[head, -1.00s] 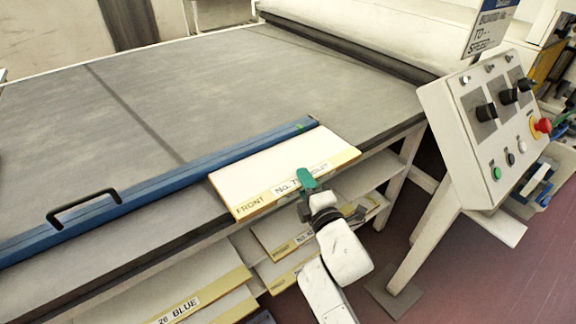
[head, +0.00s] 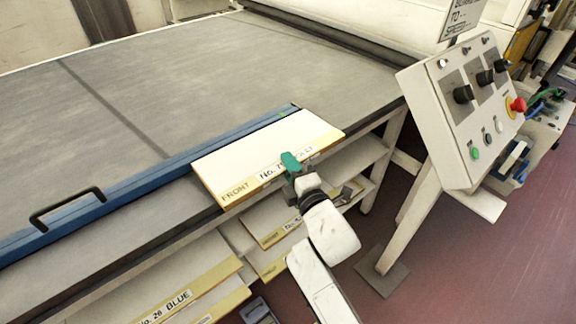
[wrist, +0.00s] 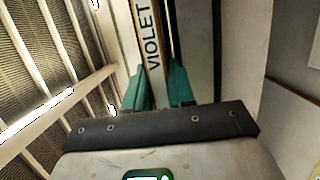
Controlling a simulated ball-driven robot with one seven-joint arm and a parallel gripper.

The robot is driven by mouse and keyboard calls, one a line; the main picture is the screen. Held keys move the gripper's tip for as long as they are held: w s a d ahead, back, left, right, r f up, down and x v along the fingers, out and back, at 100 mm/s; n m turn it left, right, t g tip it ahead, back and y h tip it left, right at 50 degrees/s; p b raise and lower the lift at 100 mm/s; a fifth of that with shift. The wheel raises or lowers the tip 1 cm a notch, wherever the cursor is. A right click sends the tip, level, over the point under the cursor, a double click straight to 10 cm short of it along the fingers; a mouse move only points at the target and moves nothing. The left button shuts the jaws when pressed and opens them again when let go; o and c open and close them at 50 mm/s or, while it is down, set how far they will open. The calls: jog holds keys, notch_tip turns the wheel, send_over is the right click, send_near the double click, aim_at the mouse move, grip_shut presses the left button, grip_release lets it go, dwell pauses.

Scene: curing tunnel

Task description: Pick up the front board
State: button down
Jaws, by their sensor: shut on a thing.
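The front board (head: 262,152) is a flat white board with a yellow front edge marked "FRONT" and a "No. 7…" label, partly covered by my gripper. It lies at the near edge of the grey belt table, along the blue bar. My gripper (head: 291,162), with green fingers, is shut on the middle of its near edge. In the wrist view, the green fingers of my gripper (wrist: 160,88) stand on both sides of the board's edge (wrist: 152,40), which reads "VIOLET".
A blue bar (head: 150,185) with a black handle lies along the table (head: 200,80). Shelves below hold more labelled boards, including "No. 26 BLUE" (head: 180,300). A control panel (head: 465,110) on a leg stands at right. Red floor (head: 480,270) is open at lower right.

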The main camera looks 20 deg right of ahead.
jog(key=s+r+p, duration=0.2)
jog(key=s+r, duration=0.9)
jog(key=s, duration=0.3)
jog(key=shift+d+r, duration=0.25)
jog(key=shift+r, duration=0.1)
